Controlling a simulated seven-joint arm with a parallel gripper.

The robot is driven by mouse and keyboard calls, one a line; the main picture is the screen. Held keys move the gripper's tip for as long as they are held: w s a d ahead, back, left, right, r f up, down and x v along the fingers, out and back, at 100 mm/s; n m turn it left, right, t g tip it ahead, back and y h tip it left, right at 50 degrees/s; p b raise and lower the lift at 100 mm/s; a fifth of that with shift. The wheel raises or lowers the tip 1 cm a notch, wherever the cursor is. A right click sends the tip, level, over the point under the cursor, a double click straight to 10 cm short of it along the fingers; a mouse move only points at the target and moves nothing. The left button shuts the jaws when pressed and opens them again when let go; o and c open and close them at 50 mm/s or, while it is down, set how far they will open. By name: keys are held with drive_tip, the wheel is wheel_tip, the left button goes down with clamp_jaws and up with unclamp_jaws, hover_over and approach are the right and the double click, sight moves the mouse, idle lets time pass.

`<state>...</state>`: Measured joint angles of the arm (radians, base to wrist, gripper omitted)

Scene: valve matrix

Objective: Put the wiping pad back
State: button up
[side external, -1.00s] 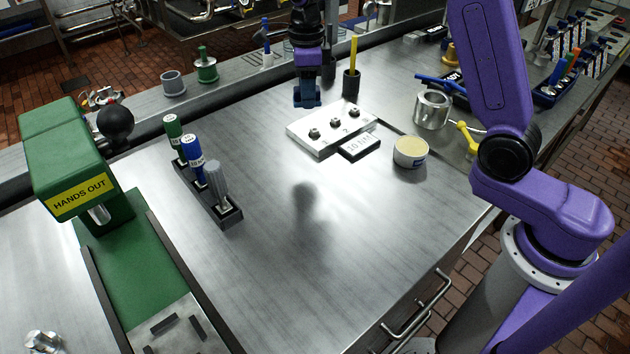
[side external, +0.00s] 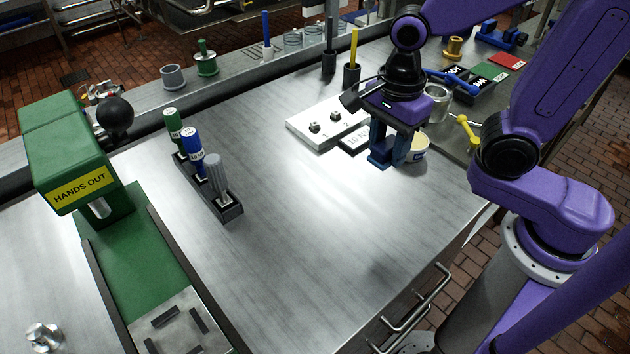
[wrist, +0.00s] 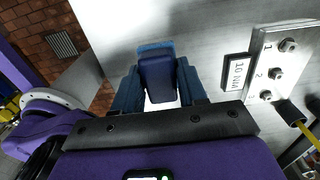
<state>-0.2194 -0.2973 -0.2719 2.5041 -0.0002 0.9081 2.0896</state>
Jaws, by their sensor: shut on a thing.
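My gripper (side external: 393,150) is over the right part of the steel table, low and just in front of the round cream-topped tub (side external: 417,148), which it partly hides. Its blue fingers are shut on a dark blue block that I take to be the wiping pad (wrist: 157,77). The block shows between the fingertips in the wrist view. In the side view, pad and fingers are similar blues and hard to tell apart. I cannot tell whether the pad touches the table.
A white plate with numbered studs (side external: 312,128) and a black-edged label block (wrist: 236,72) lie beside my gripper. A rack of handled tools (side external: 228,208) stands left, near the green press (side external: 70,160). A steel can (side external: 437,102) stands behind. The table's middle is clear.

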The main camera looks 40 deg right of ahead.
drive_tip(key=w+a+f, duration=0.3)
drive_tip(key=w+f, duration=0.1)
drive_tip(key=w, duration=0.4)
hover_over(315, 185)
drive_tip(key=f, duration=0.5)
drive_tip(key=shift+s+d+f, duration=0.15)
drive_tip(key=shift+s, duration=0.05)
drive_tip(key=shift+w+f, duration=0.1)
drive_tip(key=shift+f, duration=0.1)
drive_tip(key=shift+w+f, duration=0.1)
drive_tip(key=shift+f, duration=1.55)
drive_tip(key=shift+f, duration=0.1)
drive_tip(key=o, duration=1)
